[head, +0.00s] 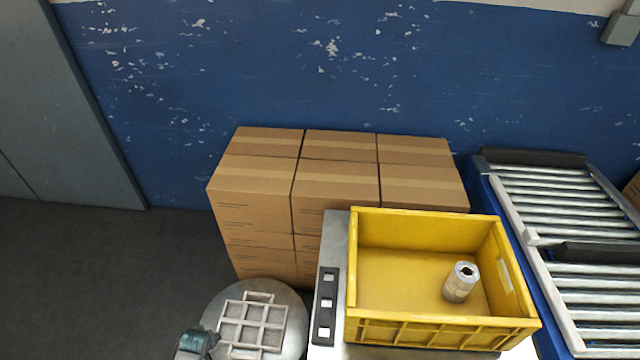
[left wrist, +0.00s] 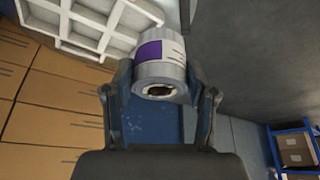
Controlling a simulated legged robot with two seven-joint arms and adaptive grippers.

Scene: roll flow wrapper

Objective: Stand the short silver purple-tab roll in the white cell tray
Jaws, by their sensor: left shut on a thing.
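The short silver roll with a purple tab (left wrist: 160,62) is between the fingers of my left gripper (left wrist: 160,82) in the left wrist view. The gripper is shut on it, and the roll's open core end faces the camera. The white cell tray (head: 252,322) lies on a round grey stand in the head view, and its cells look empty. In the head view, a small teal and grey part at the bottom edge, left of the tray, is hard to make out. My right gripper is out of view.
A black strip with square openings (head: 326,305) lies between crate and tray. Cardboard boxes (head: 335,185) stand behind; a roller conveyor (head: 560,210) is at right.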

